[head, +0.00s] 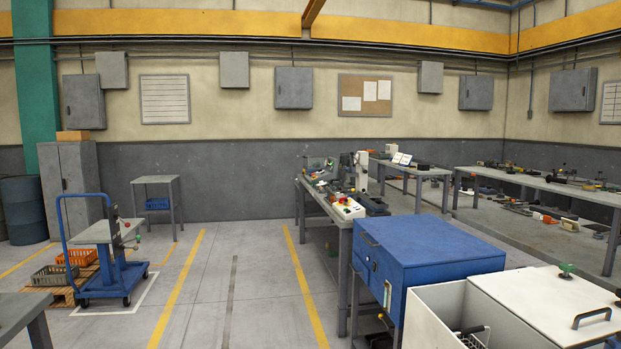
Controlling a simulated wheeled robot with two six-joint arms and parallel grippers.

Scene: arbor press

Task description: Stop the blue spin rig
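A large blue box-shaped machine (430,251) with a flat closed lid stands at the right front. Neither of my grippers is in view.
A white open-topped bin (433,330) with a lidded part stands at the lower right. A long workbench (343,222) holds tools. A blue trolley (108,268) stands at the left, near crates on a pallet. The floor between yellow lines (215,285) is clear.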

